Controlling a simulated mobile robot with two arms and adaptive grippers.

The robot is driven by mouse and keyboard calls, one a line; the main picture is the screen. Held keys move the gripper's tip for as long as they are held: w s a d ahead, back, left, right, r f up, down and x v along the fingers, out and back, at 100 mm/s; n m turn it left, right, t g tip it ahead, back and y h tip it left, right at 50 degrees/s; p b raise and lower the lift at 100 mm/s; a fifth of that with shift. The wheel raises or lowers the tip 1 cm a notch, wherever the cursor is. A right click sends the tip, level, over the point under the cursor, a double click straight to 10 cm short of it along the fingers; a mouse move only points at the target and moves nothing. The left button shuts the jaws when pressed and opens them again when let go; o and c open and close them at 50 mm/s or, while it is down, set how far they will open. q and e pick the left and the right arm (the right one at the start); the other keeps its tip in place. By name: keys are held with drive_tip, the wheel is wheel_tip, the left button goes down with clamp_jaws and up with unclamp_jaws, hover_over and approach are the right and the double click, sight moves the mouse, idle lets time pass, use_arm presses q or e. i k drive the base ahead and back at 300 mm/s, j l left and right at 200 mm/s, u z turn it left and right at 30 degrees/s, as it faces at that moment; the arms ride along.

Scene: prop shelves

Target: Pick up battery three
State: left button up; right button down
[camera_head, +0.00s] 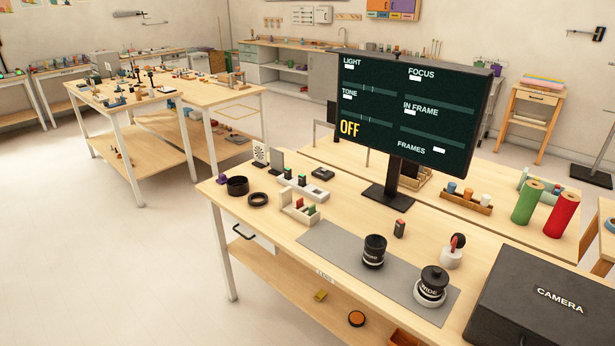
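No label reading battery three can be made out. A small dark block with an orange-red top (400,229), which may be a battery, stands alone on the table behind the grey mat. Small dark blocks with green tops (302,180) stand in a pale holder (319,191) toward the table's back left. In front of it, a light tray (287,208) holds small red and green pieces (311,209). Neither of my grippers is in view.
On the table (262,228) are a monitor (415,110) reading OFF, a grey mat (335,249) with two dark lenses (374,251), a black CAMERA case (545,300) at front right, and dark rings (258,199) at left. Open floor (110,270) lies to the left.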

sight(287, 171)
drive_tip(key=i+j+z, duration=0.1)
drive_tip(key=z, duration=0.25)
drive_tip(key=j+z, duration=0.35)
drive_tip(key=i+j+z, duration=0.1)
drive_tip(key=j+z, duration=0.2)
